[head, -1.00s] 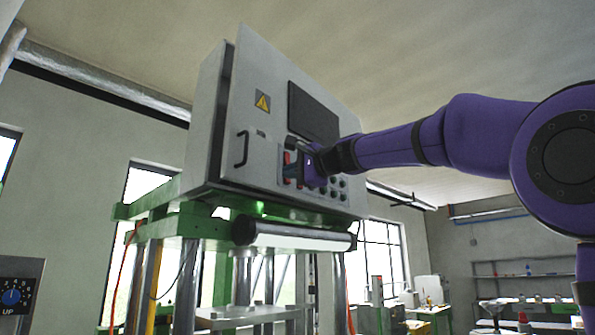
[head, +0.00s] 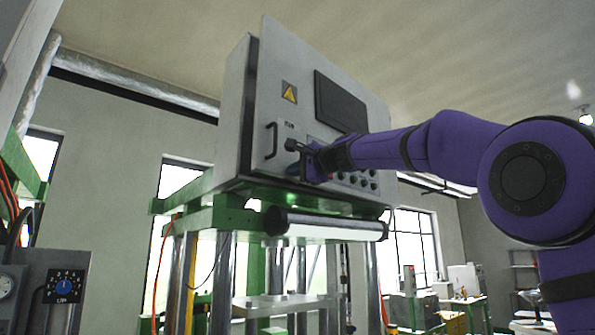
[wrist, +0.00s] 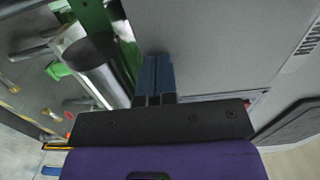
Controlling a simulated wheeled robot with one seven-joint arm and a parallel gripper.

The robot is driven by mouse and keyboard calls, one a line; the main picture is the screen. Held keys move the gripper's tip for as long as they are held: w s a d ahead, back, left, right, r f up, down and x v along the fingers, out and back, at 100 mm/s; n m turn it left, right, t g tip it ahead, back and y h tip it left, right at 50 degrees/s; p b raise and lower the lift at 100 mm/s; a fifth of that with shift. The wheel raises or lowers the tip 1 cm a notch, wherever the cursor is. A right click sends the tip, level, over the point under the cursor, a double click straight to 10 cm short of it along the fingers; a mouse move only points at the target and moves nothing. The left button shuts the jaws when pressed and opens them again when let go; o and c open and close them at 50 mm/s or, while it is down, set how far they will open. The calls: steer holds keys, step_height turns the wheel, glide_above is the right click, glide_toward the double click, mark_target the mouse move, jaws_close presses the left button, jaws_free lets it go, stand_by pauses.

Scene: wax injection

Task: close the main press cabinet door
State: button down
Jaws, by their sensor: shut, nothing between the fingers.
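The grey main press cabinet (head: 229,110) stands on the green press frame. Its door (head: 262,95) carries a warning sign, a dark screen, buttons and a black handle (head: 271,140) near its left edge. A dark gap shows between the door's left edge and the cabinet body, so the door stands slightly ajar. My gripper (head: 303,166) is in front of the lower door, right of the handle. In the wrist view its blue fingers (wrist: 154,75) are together and empty, with their tips over the grey door face (wrist: 215,50). I cannot tell whether they touch it.
A horizontal roller (head: 330,227) and the green press frame (head: 235,218) sit just below the cabinet. A control box with a blue dial (head: 65,286) stands at the lower left. Benches with equipment stand far back at the right.

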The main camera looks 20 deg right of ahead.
steer(key=shift+w, duration=0.1)
steer(key=x, duration=0.6)
steer(key=shift+w+a, duration=0.2)
steer(key=shift+w, duration=0.1)
steer(key=shift+w+a+r, duration=0.15)
steer(key=shift+r, duration=0.2)
steer(key=shift+a, duration=0.15)
